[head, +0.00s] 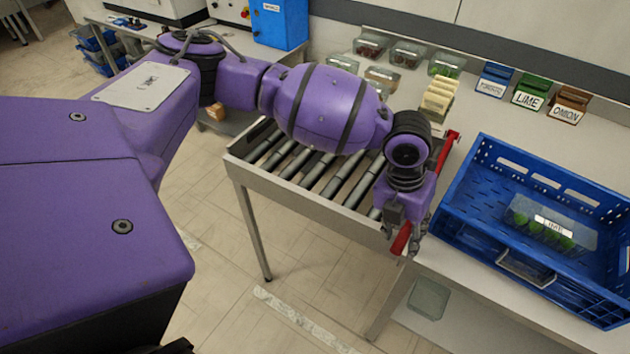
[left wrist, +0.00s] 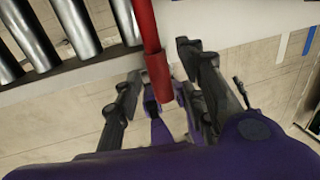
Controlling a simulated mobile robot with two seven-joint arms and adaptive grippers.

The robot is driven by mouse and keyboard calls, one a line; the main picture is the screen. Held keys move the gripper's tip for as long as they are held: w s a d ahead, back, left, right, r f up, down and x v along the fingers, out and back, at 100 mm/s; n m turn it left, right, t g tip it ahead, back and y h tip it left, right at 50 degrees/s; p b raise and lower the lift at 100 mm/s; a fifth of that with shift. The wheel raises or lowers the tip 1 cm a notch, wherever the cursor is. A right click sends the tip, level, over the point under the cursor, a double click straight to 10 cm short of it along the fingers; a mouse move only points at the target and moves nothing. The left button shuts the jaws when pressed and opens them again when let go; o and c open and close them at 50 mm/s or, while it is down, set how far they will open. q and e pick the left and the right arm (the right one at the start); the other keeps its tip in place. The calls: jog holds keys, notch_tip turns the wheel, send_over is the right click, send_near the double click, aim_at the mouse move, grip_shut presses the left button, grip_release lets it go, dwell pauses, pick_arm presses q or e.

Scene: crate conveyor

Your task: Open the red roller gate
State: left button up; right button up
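The red roller gate (head: 443,152) is a red bar along the right end of the roller conveyor, beside the worktop. My left arm reaches over the rollers and hides the bar's middle; its near end shows beside my left gripper (head: 412,238). In the left wrist view the gate's red end (left wrist: 158,75) lies between the spread fingers of my left gripper (left wrist: 162,82). The fingers are open, with gaps on both sides of the bar. My right gripper is not in view.
The grey roller conveyor (head: 315,175) carries no crate. A blue crate (head: 475,150) holding a clear box of limes (head: 550,222) stands on the worktop right of the gate. Clear containers and labelled blue, green and brown bins (head: 532,92) stand behind. Floor is clear in front.

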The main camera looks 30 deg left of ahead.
pick_arm(q)
jog(key=shift+s+f, duration=0.1)
jog(key=shift+f, duration=0.05)
jog(key=c, duration=0.5)
grip_shut()
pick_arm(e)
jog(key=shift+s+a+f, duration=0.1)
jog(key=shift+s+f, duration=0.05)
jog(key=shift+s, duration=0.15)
pick_arm(q)
jog(key=w+r+g+b, duration=0.1)
jog(key=w+r+g, duration=0.2)
jog(key=r, duration=0.8)
jog(key=w+r+g+b, duration=0.1)
jog(key=w+r+g, duration=0.3)
jog(key=r, duration=0.8)
jog(key=shift+w+n, duration=0.4)
jog(key=shift+w, duration=0.55)
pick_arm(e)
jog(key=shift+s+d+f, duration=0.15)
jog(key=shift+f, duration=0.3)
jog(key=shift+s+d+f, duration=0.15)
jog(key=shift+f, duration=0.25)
pick_arm(q)
jog(key=shift+r, duration=0.1)
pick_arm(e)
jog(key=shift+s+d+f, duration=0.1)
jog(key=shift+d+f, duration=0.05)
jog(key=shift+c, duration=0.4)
